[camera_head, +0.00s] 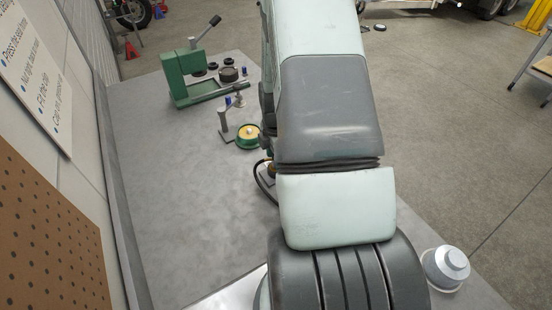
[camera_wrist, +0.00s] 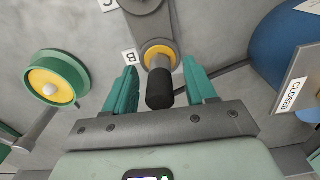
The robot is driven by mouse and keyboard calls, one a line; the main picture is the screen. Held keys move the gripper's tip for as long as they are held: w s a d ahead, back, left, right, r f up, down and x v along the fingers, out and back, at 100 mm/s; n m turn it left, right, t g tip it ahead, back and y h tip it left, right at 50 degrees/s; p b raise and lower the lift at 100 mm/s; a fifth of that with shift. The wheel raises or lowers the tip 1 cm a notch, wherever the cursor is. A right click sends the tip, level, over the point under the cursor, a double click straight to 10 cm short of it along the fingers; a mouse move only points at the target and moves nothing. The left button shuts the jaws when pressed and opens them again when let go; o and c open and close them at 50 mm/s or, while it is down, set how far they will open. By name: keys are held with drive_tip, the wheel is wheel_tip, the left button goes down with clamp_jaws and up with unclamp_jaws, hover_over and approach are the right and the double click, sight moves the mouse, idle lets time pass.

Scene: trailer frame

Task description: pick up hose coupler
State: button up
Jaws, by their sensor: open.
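In the wrist view, my gripper (camera_wrist: 159,68) is open, with one teal finger on each side of a short black cylinder (camera_wrist: 160,90). A gap shows on both sides of the cylinder. A round fitting with an orange-yellow ring (camera_wrist: 158,50) joins a grey body just beyond it. I cannot tell for sure whether this or the green coupler-like piece is the hose coupler. That green piece with a yellow face (camera_wrist: 52,82) is left of my gripper, on a grey stem. It also shows in the head view (camera_head: 248,136). My arm hides the gripper there.
Tags marked B (camera_wrist: 129,57) and CLOSED (camera_wrist: 299,94) show in the wrist view, near a large blue rounded object (camera_wrist: 285,48). In the head view, a green press (camera_head: 190,78) stands at the back of the grey bench (camera_head: 160,190). The bench's left part is clear.

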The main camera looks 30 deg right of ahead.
drive_tip(key=shift+c, duration=0.3)
clamp_jaws()
wheel_tip(320, 180, up, 13)
drive_tip(key=shift+r, duration=0.15)
idle(0.7)
